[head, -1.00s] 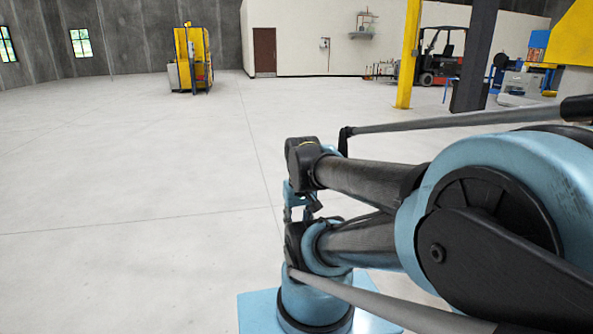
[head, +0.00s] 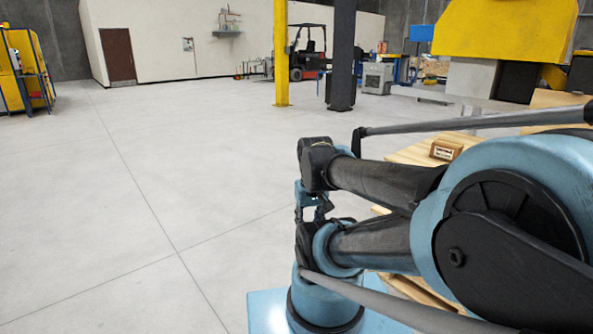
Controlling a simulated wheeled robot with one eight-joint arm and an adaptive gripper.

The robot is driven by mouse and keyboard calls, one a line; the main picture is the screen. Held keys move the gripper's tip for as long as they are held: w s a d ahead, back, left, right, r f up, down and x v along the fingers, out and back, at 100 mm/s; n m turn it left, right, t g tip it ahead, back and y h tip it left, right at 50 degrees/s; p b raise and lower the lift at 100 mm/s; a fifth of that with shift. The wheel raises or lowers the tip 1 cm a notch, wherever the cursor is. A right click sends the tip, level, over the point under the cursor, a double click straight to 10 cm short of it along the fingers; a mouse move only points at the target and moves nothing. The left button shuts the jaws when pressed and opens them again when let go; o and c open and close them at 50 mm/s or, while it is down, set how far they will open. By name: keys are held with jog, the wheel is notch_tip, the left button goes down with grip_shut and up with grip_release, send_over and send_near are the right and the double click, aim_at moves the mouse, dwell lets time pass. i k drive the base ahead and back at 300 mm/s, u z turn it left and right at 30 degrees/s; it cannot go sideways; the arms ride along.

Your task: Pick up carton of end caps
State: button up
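A small brown carton with a pale label (head: 446,149) sits on a light wooden surface (head: 408,155) at the right, partly behind my arm. It may be the carton of end caps, but the label is too small to read. My gripper (head: 309,212) hangs folded close to my base, left of the carton and well apart from it. Its fingers are small and partly hidden by my arm, so I cannot tell whether they are open or shut.
A yellow machine (head: 505,32) stands at the back right. A yellow post (head: 281,60) and a dark column (head: 342,55) rise behind. A forklift (head: 306,50) is farther back. Yellow equipment (head: 28,70) stands at the far left. The grey floor (head: 120,190) is clear at left and centre.

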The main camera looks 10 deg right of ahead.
aim_at(442, 149)
jog(key=z, duration=0.55)
jog(key=i, duration=0.75)
jog(key=z, duration=0.9)
jog(key=i, duration=0.5)
jog(key=z, duration=0.2)
